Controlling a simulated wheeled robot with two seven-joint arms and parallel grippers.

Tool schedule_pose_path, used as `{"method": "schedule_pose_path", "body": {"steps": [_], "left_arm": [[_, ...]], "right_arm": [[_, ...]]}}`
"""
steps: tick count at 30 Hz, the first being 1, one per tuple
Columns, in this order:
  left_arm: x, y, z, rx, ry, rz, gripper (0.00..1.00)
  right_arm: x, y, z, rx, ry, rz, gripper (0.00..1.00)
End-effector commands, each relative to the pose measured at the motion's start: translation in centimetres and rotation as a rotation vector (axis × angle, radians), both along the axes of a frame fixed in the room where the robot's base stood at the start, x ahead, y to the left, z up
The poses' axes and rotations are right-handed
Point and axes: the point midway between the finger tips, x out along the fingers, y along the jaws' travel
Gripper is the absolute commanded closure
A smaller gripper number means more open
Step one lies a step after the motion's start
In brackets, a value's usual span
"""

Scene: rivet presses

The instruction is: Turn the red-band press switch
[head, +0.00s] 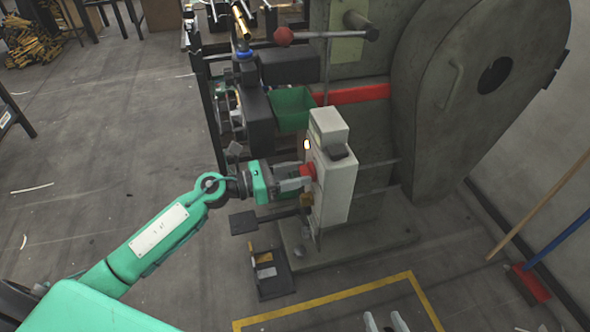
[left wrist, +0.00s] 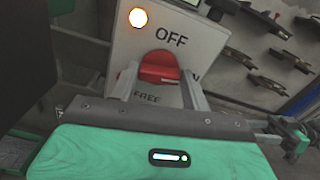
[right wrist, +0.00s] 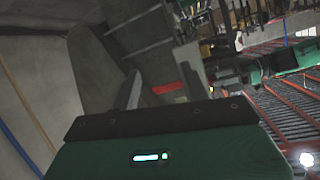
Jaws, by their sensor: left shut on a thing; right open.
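The press (head: 375,130) is a large grey machine with a red band (head: 350,94) across its body. A pale control box (head: 336,185) stands at its front, with a red rotary switch (head: 308,171) on its left side. In the left wrist view the switch (left wrist: 159,68) sits below "OFF" and above "FREE"; another label at right is partly hidden. A lit lamp (left wrist: 138,17) is above it. My left gripper (head: 303,179) is shut on the switch, one finger on each side. My right gripper (head: 386,322) is open and empty at the bottom edge, away from the press.
A green bin (head: 292,110) hangs behind the control box. A red-knobbed lever (head: 284,37) reaches across above. A dark footplate (head: 270,275) is on the floor below. A broom (head: 531,283) leans at right. A yellow line (head: 330,300) marks the floor; floor at left is open.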

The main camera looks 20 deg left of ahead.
Motion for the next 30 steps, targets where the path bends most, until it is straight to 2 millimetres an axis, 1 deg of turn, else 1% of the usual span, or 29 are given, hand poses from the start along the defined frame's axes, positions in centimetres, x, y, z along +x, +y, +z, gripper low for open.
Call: {"method": "schedule_pose_path", "body": {"steps": [1, 5, 11, 18, 25, 27, 30], "left_arm": [[0.0, 0.0, 0.4, -0.018, 0.027, 0.001, 0.76], [0.1, 0.1, 0.5, -0.075, 0.111, 0.002, 0.76], [0.1, 0.1, 0.5, -0.166, 0.244, 0.002, 0.76], [0.2, 0.2, 0.4, -0.269, 0.397, 0.002, 0.76], [0.3, 0.2, 0.3, -0.354, 0.522, 0.004, 0.76], [0.3, 0.2, 0.3, -0.380, 0.560, 0.004, 0.76], [0.3, 0.2, 0.4, -0.420, 0.619, 0.003, 0.76]], "right_arm": [[0.1, -0.6, 0.4, -0.027, 0.037, -0.004, 0.55], [-0.2, -2.3, 0.1, -0.100, 0.152, -0.011, 0.55], [-1.3, -5.4, 0.1, -0.209, 0.345, -0.033, 0.55], [-3.7, -9.2, 0.8, -0.317, 0.578, -0.072, 0.55], [-6.3, -12.1, 1.9, -0.389, 0.770, -0.110, 0.55], [-5.9, -11.9, 0.5, -0.391, 0.779, -0.105, 0.55], [-5.4, -11.7, -1.0, -0.394, 0.795, -0.102, 0.55]]}}
